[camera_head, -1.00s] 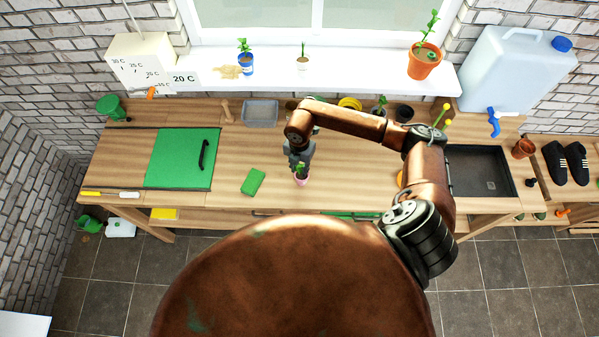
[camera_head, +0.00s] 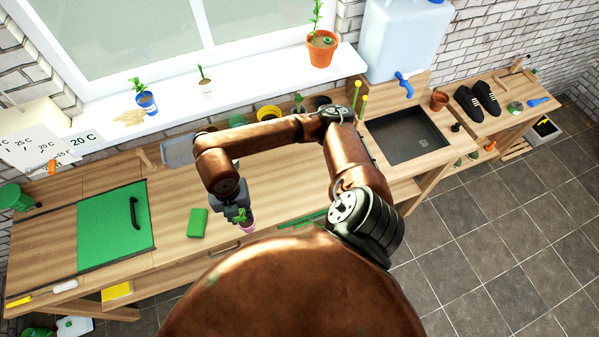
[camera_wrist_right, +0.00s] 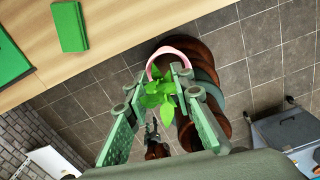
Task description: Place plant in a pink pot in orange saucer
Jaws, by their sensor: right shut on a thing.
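The plant in a pink pot (camera_head: 247,227) is held in my right gripper (camera_head: 238,213), near the bench's front edge. In the right wrist view the green leaves (camera_wrist_right: 160,92) stand between the two fingers of the right gripper (camera_wrist_right: 160,82), and the pink pot rim (camera_wrist_right: 166,50) shows beyond them against the floor. The right gripper is shut on the pot. I cannot make out the orange saucer in either current view; my right arm covers part of the bench. My left gripper is not in view.
Other potted plants, one in an orange pot (camera_head: 321,50), stand on the white windowsill (camera_head: 235,80).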

